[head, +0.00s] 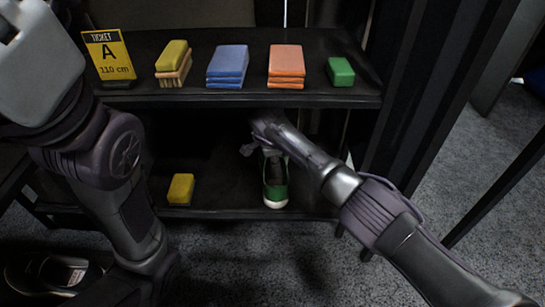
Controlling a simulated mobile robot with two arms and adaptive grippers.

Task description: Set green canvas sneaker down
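The green canvas sneaker (276,194) is on the lower shelf (228,195), with its white toe toward the shelf's front edge. Its upper back part is hidden by my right arm. My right gripper (250,150) is just above the back of the sneaker. Only a little of its fingers shows, so I cannot tell whether it touches the sneaker or is open or shut. My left arm comes down on the left, and its gripper is not visible.
A yellow block (181,189) lies left of the sneaker. A dark shoe (48,272) is at lower left.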

